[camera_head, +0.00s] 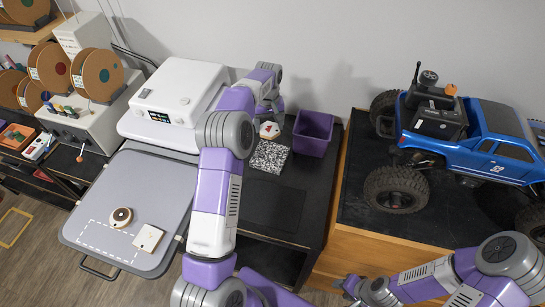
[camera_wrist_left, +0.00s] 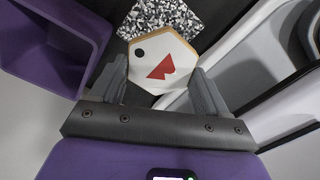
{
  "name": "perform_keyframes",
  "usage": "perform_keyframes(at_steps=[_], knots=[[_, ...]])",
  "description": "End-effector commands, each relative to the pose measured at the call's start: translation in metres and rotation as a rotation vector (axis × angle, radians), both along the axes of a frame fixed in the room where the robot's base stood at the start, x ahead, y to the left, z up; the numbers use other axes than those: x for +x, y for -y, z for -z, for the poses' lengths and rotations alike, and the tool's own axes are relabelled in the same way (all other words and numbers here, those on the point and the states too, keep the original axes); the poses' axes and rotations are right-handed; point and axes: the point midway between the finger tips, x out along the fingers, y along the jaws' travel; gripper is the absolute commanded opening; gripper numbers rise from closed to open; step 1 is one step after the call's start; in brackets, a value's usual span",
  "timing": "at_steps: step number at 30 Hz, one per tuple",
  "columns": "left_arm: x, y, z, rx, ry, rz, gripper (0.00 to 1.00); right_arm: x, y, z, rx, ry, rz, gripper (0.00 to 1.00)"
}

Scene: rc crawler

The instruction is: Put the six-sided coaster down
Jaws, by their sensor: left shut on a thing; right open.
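The six-sided coaster (camera_head: 269,130) is white with a wooden edge, a red shape and a black dot. It also shows in the left wrist view (camera_wrist_left: 183,56). My left gripper (camera_wrist_left: 160,78) is shut on it, one finger at each side. In the head view the coaster appears just behind the speckled black-and-white square (camera_head: 269,157); in the wrist view the square (camera_wrist_left: 160,18) lies beyond it. I cannot tell how high the coaster is above the dark surface. My right gripper (camera_head: 350,287) is open and empty at the lower edge, in front of the wooden cabinet.
A purple bin (camera_head: 313,133) stands right of the square. A white machine (camera_head: 172,97) stands to the left. A grey tray (camera_head: 120,180) holds a round coaster (camera_head: 121,217) and a square one (camera_head: 148,238). A blue toy truck (camera_head: 490,140) stands at right. The dark table front is clear.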

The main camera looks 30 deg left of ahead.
Motion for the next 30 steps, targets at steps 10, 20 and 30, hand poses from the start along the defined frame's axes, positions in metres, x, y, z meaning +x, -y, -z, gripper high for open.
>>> perform_keyframes(at_steps=[10,20,30], knots=[[0.000,0.000,0.041,0.000,-0.002,0.001,0.46,0.000,0.000,0.034,0.000,0.000,0.000,0.43],[0.000,0.001,0.092,-0.001,-0.002,0.001,0.46,0.000,0.000,0.031,0.000,0.001,0.000,0.43],[0.000,0.000,0.130,0.000,-0.002,0.000,0.46,0.000,0.000,0.028,0.000,0.001,0.000,0.43]])
